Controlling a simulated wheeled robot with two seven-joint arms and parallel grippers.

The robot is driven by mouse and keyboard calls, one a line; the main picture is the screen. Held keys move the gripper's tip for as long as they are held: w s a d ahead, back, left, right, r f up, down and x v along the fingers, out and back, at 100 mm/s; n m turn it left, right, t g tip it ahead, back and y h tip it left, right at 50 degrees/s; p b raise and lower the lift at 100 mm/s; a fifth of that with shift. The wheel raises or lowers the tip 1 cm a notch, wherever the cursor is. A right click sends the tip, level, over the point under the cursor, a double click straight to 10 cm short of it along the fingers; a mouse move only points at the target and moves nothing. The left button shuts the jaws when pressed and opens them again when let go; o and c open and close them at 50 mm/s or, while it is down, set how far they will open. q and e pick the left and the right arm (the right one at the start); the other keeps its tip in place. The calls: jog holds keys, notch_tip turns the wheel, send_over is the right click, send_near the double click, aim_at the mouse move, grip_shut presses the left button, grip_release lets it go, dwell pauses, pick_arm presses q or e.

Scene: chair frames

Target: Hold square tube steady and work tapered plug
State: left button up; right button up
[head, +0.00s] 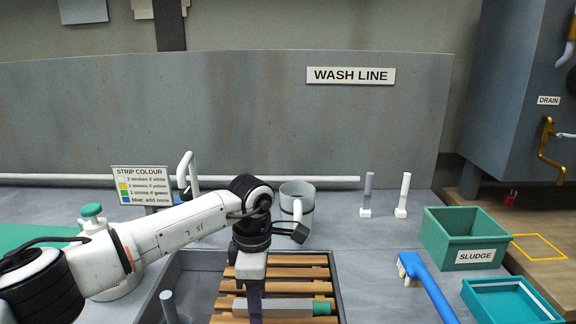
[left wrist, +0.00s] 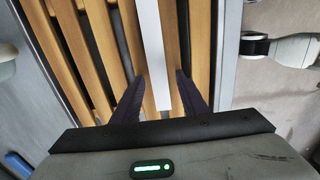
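The square tube (head: 285,308) is a pale grey bar lying across the wooden slats of a rack. A green piece (head: 322,307), which looks like the tapered plug, sits at its right end. My left gripper (head: 254,316) points down over the left part of the tube. In the left wrist view its two dark fingers (left wrist: 160,82) stand apart on either side of the tube (left wrist: 152,45), with narrow gaps showing. In that view the tube runs up out of the frame and no plug shows. My right gripper is in neither view.
The slatted rack sits in a dark-rimmed basin (head: 340,290). Around it are a grey mug (head: 297,196), two upright pegs (head: 403,195), a blue brush (head: 428,285), a green sludge bin (head: 463,238), a teal tray (head: 510,300) and a strip colour sign (head: 141,186).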

pick_arm(q)
notch_tip(320, 180, up, 12)
dwell(0.7)
